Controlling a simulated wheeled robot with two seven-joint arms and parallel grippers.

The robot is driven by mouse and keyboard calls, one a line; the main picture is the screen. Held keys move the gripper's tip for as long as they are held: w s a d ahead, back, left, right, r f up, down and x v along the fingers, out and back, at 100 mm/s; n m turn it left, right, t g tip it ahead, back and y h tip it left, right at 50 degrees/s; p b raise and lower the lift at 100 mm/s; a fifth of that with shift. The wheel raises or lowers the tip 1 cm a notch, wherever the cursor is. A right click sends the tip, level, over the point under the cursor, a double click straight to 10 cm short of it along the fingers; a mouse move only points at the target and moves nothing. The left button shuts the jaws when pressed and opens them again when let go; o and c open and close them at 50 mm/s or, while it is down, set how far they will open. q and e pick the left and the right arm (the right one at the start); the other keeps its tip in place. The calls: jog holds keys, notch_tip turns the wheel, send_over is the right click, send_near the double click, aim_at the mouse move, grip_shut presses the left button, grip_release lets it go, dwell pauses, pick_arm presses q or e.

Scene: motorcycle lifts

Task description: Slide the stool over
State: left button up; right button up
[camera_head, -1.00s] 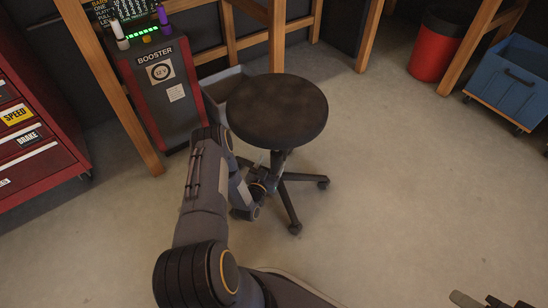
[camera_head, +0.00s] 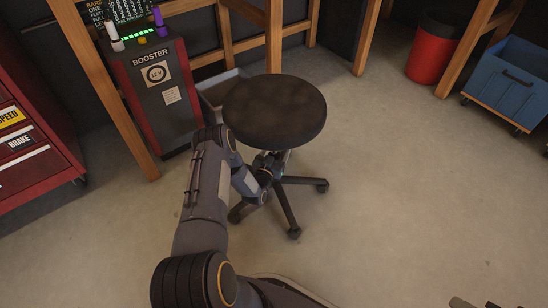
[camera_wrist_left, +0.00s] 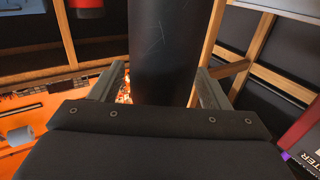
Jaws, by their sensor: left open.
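The stool has a round black seat (camera_head: 275,110) and a dark base with several casters (camera_head: 288,212). It stands upright on the floor in the middle of the head view. My left gripper (camera_head: 277,163) is under the seat's front edge, at the column, and partly hidden by the seat and wrist. In the left wrist view, the dark column (camera_wrist_left: 165,45) stands between its two spread fingers. The jaws are open around the column; I cannot tell if either finger touches it. Part of my right gripper (camera_head: 485,303) shows at the bottom right edge, mostly cut off.
A booster unit (camera_head: 160,90) stands close behind and left of the stool. A red tool cabinet (camera_head: 35,150) is at the left. A red bin (camera_head: 432,55) and a blue wheeled cart (camera_head: 508,85) are at the back right. The floor (camera_head: 400,180) right of the stool is clear.

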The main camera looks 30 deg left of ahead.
pick_arm(q)
grip_shut()
dwell(0.5)
